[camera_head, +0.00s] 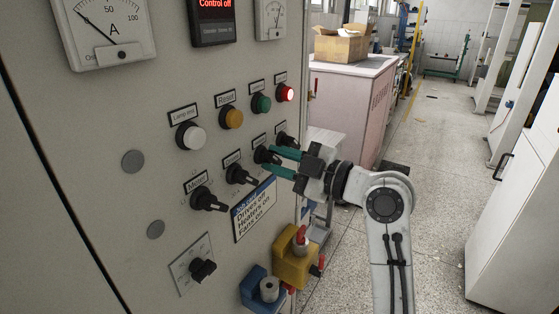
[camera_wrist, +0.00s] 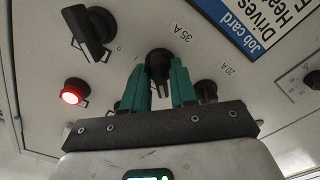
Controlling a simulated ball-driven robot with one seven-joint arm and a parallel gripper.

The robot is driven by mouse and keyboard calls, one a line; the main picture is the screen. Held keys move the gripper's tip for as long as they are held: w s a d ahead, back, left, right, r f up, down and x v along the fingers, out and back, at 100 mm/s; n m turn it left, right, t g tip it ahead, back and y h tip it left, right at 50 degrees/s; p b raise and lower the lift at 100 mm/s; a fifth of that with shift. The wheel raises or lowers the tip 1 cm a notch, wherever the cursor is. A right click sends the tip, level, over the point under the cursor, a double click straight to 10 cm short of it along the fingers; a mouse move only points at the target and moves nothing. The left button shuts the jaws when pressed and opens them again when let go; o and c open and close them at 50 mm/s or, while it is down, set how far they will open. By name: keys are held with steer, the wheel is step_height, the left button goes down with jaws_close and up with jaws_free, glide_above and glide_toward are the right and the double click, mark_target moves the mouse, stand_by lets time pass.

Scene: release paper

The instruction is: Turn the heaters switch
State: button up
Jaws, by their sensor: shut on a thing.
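My gripper (camera_head: 272,160) has green fingers shut on a black rotary switch (camera_head: 261,155), the third from the left in the lower row of knobs on the grey panel. Its label is too small to read in the head view. In the wrist view, the green fingers (camera_wrist: 158,88) stand on both sides of the black switch knob (camera_wrist: 157,62), with "35 A" and "20 A" printed nearby. The fingers hide part of the knob. A job card (camera_head: 255,212) below the row reads drives off, heaters on, fans on.
Other black switches stand on both sides: one to the right (camera_head: 286,141), one to the left (camera_head: 240,175). White, amber, green and red (camera_head: 286,93) lights sit above, the red one lit. Yellow (camera_head: 295,258) and blue (camera_head: 262,288) sockets jut out below. Open floor lies to the right.

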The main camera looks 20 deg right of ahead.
steer(key=shift+m, duration=0.4)
jaws_close()
steer(key=m+p, duration=0.1)
steer(key=m, duration=0.2)
steer(key=shift+m, duration=0.4)
steer(key=m+p, duration=0.2)
steer(key=m, duration=0.2)
steer(key=shift+m, duration=0.3)
steer(key=m+p, duration=0.3)
steer(key=m, duration=0.1)
steer(key=m+p, duration=0.3)
steer(key=m, duration=0.1)
steer(key=shift+m, duration=0.3)
steer(key=shift+f, duration=0.1)
steer(key=o, duration=0.7)
jaws_free()
steer(key=shift+s, duration=0.1)
